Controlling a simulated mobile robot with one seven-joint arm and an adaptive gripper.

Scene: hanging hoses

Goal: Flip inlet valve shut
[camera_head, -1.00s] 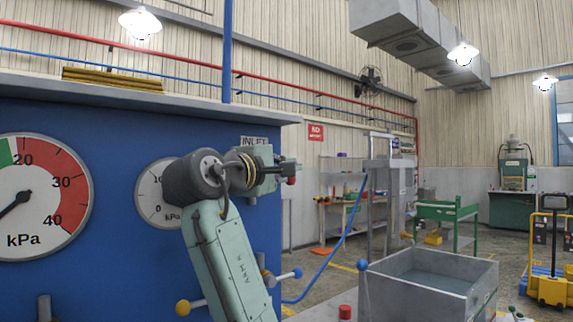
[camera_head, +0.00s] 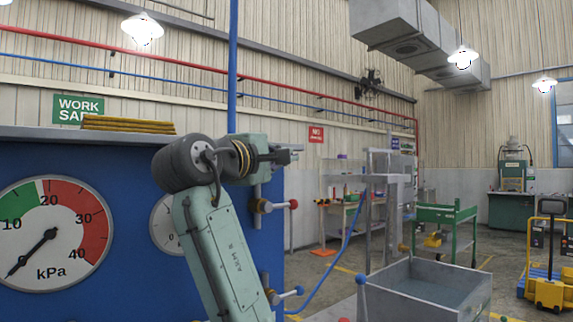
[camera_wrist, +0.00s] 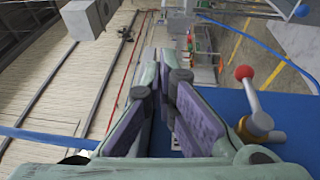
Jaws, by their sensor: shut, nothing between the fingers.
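The valve with a red-knobbed lever (camera_head: 293,204) and brass body (camera_head: 262,206) is on the right edge of the blue panel (camera_head: 130,160). Its lever points right, roughly level. In the wrist view the red knob (camera_wrist: 245,72) and brass body (camera_wrist: 255,127) lie right of the fingers. My gripper (camera_head: 293,155) is shut and empty, above the valve and apart from it in the head view. Its purple-padded fingers (camera_wrist: 172,112) fill the middle of the wrist view. The INLET label is hidden behind my arm.
A blue-knobbed valve (camera_head: 299,290) sits lower on the panel. A large kPa gauge (camera_head: 45,255) is at left; a second gauge (camera_head: 163,235) is partly hidden by my arm. A grey tank (camera_head: 425,290) stands at right. Space right of my gripper looks clear.

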